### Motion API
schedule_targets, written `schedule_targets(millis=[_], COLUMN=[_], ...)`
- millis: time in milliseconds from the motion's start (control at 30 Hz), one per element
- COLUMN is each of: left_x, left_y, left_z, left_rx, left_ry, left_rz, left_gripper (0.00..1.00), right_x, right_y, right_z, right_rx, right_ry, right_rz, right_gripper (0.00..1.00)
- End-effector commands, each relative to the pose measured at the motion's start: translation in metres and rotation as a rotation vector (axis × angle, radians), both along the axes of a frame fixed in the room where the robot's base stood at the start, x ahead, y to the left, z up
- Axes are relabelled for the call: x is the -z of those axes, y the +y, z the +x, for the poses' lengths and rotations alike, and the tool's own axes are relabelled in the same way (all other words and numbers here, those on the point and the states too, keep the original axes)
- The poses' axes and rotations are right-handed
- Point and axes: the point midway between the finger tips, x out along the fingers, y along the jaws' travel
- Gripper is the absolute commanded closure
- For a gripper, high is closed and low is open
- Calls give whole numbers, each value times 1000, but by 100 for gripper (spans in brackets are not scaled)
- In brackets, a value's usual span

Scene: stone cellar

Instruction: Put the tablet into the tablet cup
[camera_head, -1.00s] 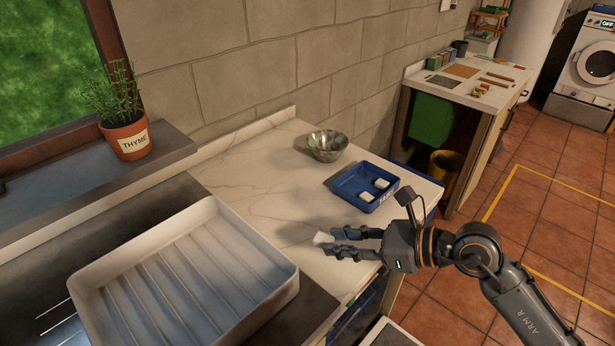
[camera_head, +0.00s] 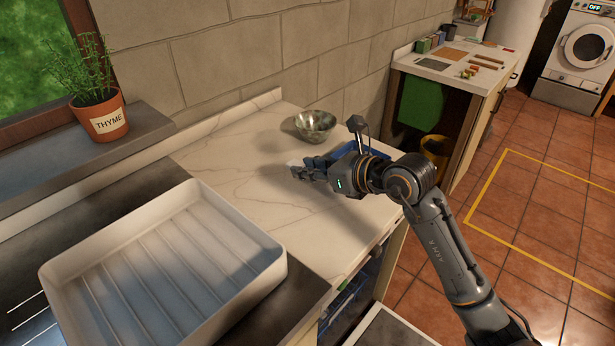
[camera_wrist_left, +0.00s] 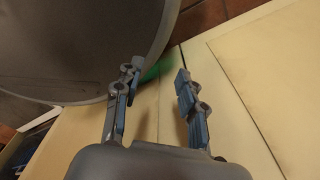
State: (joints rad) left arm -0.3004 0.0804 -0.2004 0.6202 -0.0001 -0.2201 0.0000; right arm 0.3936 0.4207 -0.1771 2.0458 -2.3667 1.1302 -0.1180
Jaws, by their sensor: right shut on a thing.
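My right gripper (camera_head: 296,170) is shut on a small white tablet (camera_head: 292,163), held low over the pale marble counter. Only a sliver of the tablet shows past the fingertips. The blue tray (camera_head: 378,149) is mostly hidden behind my right gripper and wrist; its contents cannot be seen now, but earlier it held two white tablets. I cannot pick out a tablet cup for certain. My left gripper (camera_wrist_left: 157,88) shows only in the left wrist view; its fingers are apart with nothing between them.
A greenish bowl (camera_head: 315,124) stands on the counter (camera_head: 240,150) near the wall. A large white ribbed tray (camera_head: 165,270) fills the front left. A thyme pot (camera_head: 103,120) stands on the sill. A big grey rounded thing (camera_wrist_left: 75,45) is close to my left gripper.

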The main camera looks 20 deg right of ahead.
Motion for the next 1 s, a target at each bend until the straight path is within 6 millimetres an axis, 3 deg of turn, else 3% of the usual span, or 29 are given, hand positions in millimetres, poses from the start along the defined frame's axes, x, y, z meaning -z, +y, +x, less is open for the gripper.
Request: schedule_targets(millis=[100, 367, 733, 1000], left_x=[-5, -6, -12, -12], left_y=[0, 0, 0, 0], left_z=[0, 1, 1, 1], left_rx=[0, -1, -1, -1], left_ry=[0, -1, -1, -1], left_rz=[0, 0, 0, 0], left_gripper=[60, 60, 60, 60], right_x=[17, 56, 94, 99], right_y=[-7, -15, -17, -18], right_z=[27, 58, 67, 68], right_rx=[1, 1, 0, 0], right_ry=[6, 0, 2, -1], right_rz=[3, 2, 3, 0], right_gripper=[91, 91, 91, 91])
